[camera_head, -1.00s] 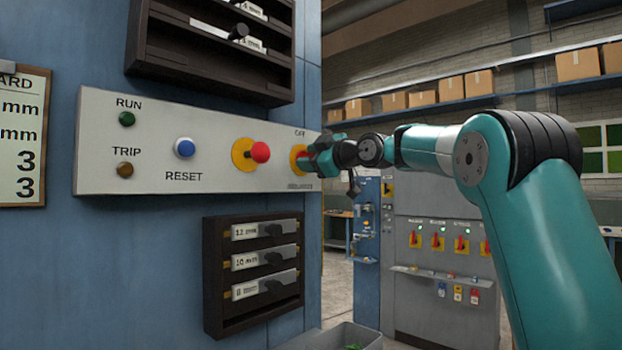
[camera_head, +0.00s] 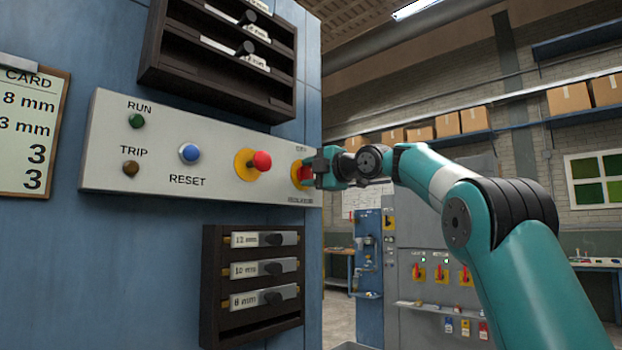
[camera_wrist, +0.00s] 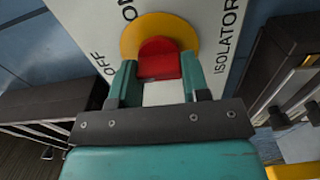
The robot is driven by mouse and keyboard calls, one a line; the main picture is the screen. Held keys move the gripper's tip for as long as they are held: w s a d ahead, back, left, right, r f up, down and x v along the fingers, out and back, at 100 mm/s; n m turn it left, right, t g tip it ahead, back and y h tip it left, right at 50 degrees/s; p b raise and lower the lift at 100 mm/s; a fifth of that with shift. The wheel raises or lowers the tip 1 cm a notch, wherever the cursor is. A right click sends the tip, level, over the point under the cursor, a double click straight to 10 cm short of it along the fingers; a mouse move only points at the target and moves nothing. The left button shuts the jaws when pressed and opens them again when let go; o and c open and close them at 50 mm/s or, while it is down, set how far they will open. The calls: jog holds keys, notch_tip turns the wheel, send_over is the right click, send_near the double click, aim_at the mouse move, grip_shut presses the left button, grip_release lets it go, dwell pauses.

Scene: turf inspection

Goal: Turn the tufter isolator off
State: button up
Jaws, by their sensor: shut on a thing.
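The tufter isolator is a red handle (camera_wrist: 158,62) on a round yellow plate (camera_wrist: 148,28), with ON, OFF and ISOLATOR lettering around it. In the head view its red handle (camera_head: 303,173) sits at the right end of the pale control panel (camera_head: 217,190). My gripper (camera_wrist: 158,78) is shut on the red handle, with one teal finger on each side. In the head view my gripper (camera_head: 317,167) reaches the isolator from the right and partly covers it. I cannot tell clearly which mark the handle points to.
A red mushroom button (camera_head: 262,161) on a yellow plate is just left of the isolator. A blue reset button (camera_head: 189,153) is further left. A dark rack (camera_head: 208,290) stands below the panel and another (camera_head: 160,75) above. Open floor lies to the right.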

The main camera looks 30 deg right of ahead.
jog(key=shift+n, duration=0.3)
jog(key=o, duration=0.9)
jog(key=b+v, duration=0.4)
jog(key=v, duration=1.3)
jog(key=shift+s+d+b, duration=0.15)
jog(key=shift+s+b, duration=0.1)
jog(key=shift+b, duration=0.1)
